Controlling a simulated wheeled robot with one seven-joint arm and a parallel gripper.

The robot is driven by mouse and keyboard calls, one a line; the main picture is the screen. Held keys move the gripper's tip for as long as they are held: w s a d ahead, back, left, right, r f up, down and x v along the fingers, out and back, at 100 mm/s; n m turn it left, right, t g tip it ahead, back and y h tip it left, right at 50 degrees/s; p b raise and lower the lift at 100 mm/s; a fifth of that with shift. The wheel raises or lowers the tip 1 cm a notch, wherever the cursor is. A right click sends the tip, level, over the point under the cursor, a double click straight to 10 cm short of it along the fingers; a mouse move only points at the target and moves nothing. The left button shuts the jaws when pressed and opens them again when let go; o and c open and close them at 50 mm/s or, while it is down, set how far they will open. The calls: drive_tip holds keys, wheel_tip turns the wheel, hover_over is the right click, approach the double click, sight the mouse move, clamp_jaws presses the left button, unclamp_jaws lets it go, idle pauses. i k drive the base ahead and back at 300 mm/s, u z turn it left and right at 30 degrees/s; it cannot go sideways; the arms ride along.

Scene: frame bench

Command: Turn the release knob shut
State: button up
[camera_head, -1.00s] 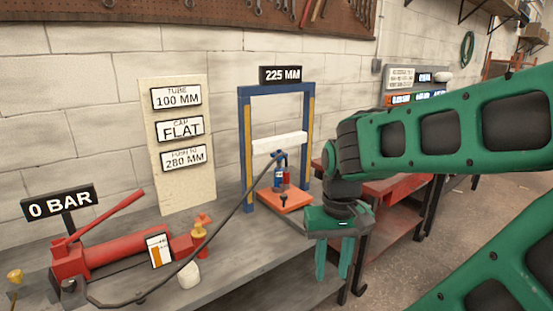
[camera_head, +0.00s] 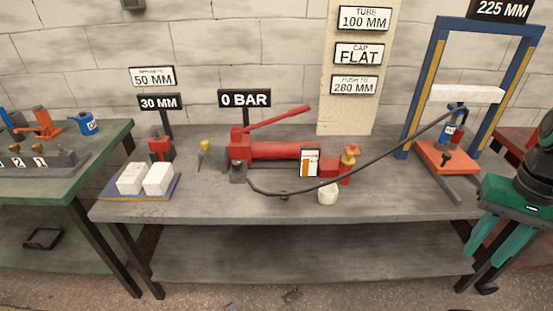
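The red hydraulic hand pump (camera_head: 285,151) lies on the grey bench, its long lever (camera_head: 277,117) slanting up to the right. A brass-coloured knob (camera_head: 350,156) stands on its right end. Another brass-coloured piece (camera_head: 204,148) is at its left end. I cannot tell which one is the release knob or how far it is turned. A black "0 BAR" sign (camera_head: 245,99) stands behind the pump. My gripper (camera_head: 482,256) hangs at the right edge, fingers down, open and empty, in front of the bench's right end and well apart from the pump.
A blue press frame (camera_head: 428,82) with an orange base (camera_head: 446,157) stands at the right. A black hose (camera_head: 385,158) runs from the pump to it. White blocks on a blue tray (camera_head: 172,194) lie left. The front bench strip is mostly clear.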

sight(237, 164)
drive_tip(key=k, duration=0.55)
drive_tip(key=u, duration=0.7)
drive_tip(key=i, duration=1.65)
drive_tip(key=z, duration=0.65)
